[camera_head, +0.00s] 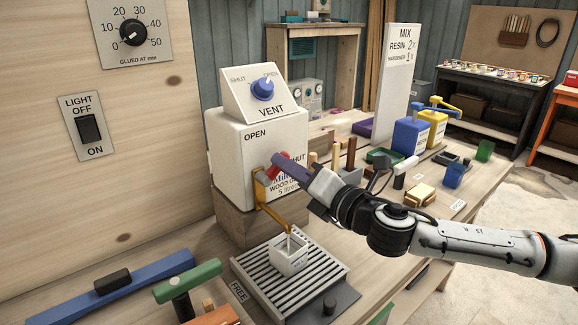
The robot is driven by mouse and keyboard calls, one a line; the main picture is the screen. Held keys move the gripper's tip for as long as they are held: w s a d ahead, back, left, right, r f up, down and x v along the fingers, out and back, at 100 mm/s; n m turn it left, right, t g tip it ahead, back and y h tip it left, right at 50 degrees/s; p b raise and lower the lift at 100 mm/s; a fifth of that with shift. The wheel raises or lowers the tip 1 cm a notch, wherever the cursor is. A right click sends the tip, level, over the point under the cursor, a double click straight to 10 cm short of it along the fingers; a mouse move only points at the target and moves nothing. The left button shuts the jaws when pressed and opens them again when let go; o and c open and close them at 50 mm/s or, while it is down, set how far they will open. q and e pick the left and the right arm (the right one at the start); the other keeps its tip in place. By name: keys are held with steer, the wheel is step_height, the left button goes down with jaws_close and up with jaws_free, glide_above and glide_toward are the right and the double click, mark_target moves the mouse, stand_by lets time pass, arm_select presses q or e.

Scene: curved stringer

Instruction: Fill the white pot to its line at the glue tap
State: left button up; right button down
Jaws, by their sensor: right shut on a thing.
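The white pot (291,262) stands upright on the slatted drip grate, under the spout of the glue tap (268,200). A thin pale stream seems to run from the spout into the pot. The pot's line and its fill level are too small to read. The tap belongs to the white glue container (240,165), marked OPEN and SHUT. My right gripper (281,164) is shut on the red tap handle (275,172) and hides part of it and of the label. My left gripper is not in view.
The slatted grate (330,273) sits on the bench, with a blue bar (130,285) and a green-handled tool (187,282) to its left. A blue vent knob (262,89) tops the container. Blue (409,137) and yellow (433,127) dispensers stand farther back.

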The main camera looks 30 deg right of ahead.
steer(key=c, duration=1.6)
jaws_free()
steer(key=shift+s, duration=0.1)
steer(key=shift+s+d+b, duration=0.25)
steer(key=shift+s+b, duration=0.4)
steer(key=shift+s, duration=1)
steer(key=shift+s+d+b, duration=0.3)
steer(key=shift+s+b, duration=0.3)
steer(key=shift+s, duration=1.1)
steer(key=shift+s+d+b, duration=0.25)
steer(key=shift+s+b, duration=0.4)
steer(key=shift+s, duration=1)
